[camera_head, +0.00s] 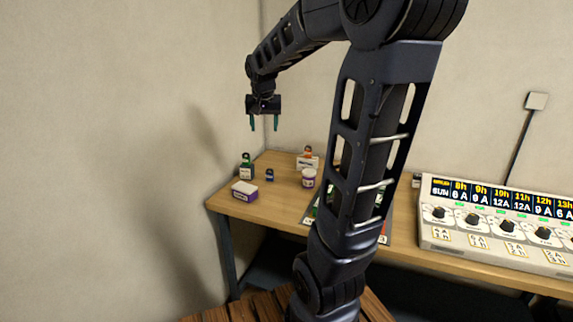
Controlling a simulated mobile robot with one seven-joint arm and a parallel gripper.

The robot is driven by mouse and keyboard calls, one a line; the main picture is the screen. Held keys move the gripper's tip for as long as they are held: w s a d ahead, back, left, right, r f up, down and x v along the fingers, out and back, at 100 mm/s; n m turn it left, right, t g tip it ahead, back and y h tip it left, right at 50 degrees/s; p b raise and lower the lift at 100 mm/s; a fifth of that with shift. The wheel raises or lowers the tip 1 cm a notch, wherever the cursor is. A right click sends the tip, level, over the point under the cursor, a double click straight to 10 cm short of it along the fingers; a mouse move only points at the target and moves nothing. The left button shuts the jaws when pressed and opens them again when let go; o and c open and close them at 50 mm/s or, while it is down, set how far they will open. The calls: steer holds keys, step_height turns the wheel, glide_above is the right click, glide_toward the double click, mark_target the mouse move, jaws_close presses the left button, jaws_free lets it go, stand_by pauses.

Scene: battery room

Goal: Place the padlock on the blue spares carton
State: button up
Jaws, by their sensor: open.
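My gripper (264,124) is open and empty, pointing down, with its two green fingers apart above the back left of the wooden table. A small dark blue item (270,175) stands on the table below it; it may be the padlock, but it is too small to be sure. A low carton (244,191) with a white top and blue-purple sides sits near the table's left front corner; it may be the blue spares carton. Its label is unreadable. The gripper touches none of these things.
A dark green bottle (246,167) stands behind the carton. A white and purple tub (309,178) and a white box (307,163) stand to the right. A panel with knobs (500,227) fills the table's right side. My arm hides part of the table's middle.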

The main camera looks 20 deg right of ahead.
steer(key=s+f+n, duration=0.2)
steer(key=s, duration=0.9)
steer(key=s+a+f+n+y, duration=0.1)
steer(key=s+f+n, duration=0.1)
steer(key=s, duration=1)
steer(key=shift+a+t, duration=0.25)
steer(key=shift+t, duration=0.15)
